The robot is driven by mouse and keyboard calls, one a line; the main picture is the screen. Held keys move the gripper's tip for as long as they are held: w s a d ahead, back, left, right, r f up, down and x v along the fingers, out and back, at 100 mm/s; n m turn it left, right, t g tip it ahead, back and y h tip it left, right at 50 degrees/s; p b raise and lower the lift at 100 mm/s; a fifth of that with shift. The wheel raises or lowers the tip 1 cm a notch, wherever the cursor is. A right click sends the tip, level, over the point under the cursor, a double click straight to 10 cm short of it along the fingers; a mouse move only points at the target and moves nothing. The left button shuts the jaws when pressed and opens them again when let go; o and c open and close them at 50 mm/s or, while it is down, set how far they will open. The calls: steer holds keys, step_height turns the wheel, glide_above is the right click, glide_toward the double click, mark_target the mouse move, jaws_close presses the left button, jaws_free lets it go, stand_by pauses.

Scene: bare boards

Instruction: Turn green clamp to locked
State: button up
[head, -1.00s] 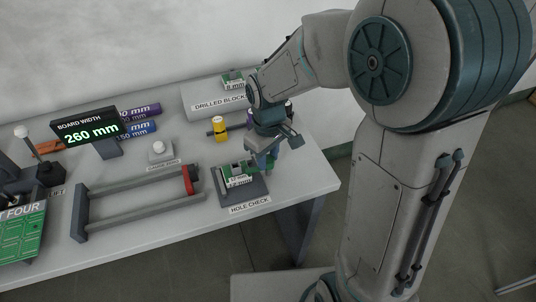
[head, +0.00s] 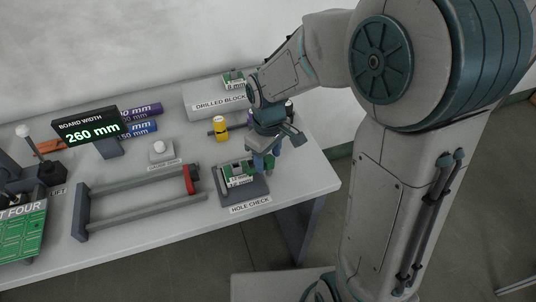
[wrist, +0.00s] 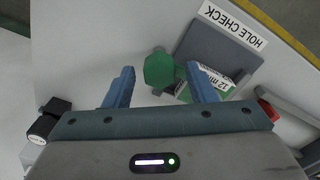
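The green clamp shows in the wrist view as a faceted green knob (wrist: 158,72) beside the hole check stand. My gripper (wrist: 160,68) is open, with one blue finger on each side of the knob; I cannot tell whether either touches it.
A grey frame with a red part (head: 140,212) lies left of the stand. A yellow-banded piece (head: 220,128) and the drilled block tray (head: 216,100) are behind. A display (head: 88,128) reads 260 mm. The table's front edge is close to the stand.

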mark_target(268, 158)
step_height(268, 158, up, 14)
stand_by(0.6)
steer(key=shift+f, duration=0.1)
steer(key=s+d+f+m+t, duration=0.2)
steer(key=s+d+f+m, duration=0.1)
steer(key=s+d+m, duration=0.6)
steer(key=s+d, duration=0.3)
steer(key=shift+s+f+m+t, duration=0.15)
steer(key=shift+f+m+t, duration=0.15)
steer(key=shift+t, duration=0.1)
